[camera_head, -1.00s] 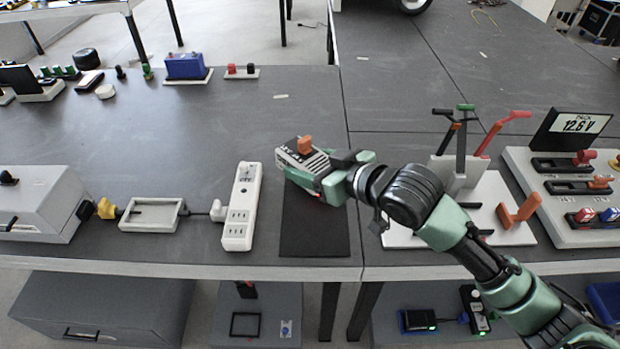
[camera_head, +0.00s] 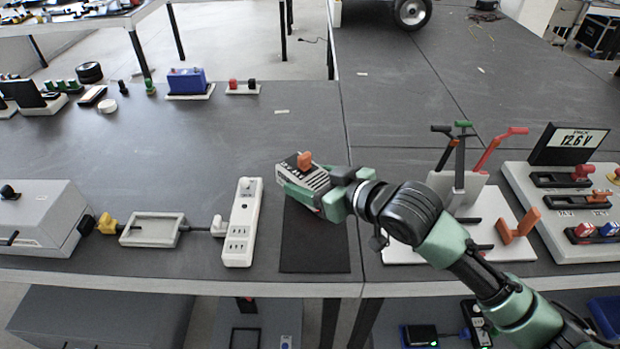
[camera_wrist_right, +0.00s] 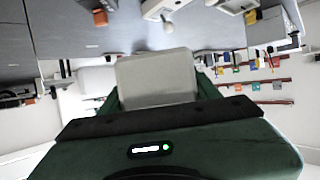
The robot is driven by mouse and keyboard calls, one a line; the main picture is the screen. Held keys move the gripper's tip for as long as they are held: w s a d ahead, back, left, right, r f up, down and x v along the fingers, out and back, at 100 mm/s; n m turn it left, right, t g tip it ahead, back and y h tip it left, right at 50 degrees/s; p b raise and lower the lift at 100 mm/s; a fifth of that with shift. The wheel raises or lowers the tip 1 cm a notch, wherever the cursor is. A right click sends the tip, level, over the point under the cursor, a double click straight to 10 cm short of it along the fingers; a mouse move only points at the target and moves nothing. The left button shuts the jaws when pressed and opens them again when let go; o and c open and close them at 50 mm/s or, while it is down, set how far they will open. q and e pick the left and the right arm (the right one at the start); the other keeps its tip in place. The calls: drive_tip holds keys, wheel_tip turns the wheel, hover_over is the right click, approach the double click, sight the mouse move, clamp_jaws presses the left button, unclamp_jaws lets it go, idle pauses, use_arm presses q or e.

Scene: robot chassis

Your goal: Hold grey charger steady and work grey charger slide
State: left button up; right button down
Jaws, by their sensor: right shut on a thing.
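The grey charger (camera_head: 300,186) is a small block with dark slots and an orange slide knob (camera_head: 304,160) on top. My right gripper (camera_head: 332,190) is shut on its right end and holds it above the far part of a black mat (camera_head: 315,245). Whether the charger touches the mat cannot be told. In the right wrist view, a pale grey block, apparently the charger (camera_wrist_right: 157,80), sits between the fingers. The knob stands clear of the fingers in the head view. My left gripper is not in view.
A white power strip (camera_head: 242,225) lies left of the mat. Further left are a grey tray (camera_head: 152,230), yellow plug (camera_head: 107,224) and grey box (camera_head: 40,220). A white stand with levers (camera_head: 460,185) and a 12.6 V panel (camera_head: 570,145) are on the right.

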drive_tip(key=b, duration=0.8)
hover_over(312, 246)
drive_tip(key=shift+a+f, duration=0.15)
drive_tip(key=shift+f, duration=4.3)
drive_tip(key=shift+a+f, duration=0.1)
drive_tip(key=shift+f, duration=4.3)
drive_tip(key=shift+d+f+b, duration=0.15)
drive_tip(key=shift+f+b, duration=0.35)
drive_tip(key=shift+f, duration=0.1)
drive_tip(key=shift+d+f+b, duration=0.1)
drive_tip(key=shift+f+b, duration=0.35)
drive_tip(key=shift+f, duration=0.25)
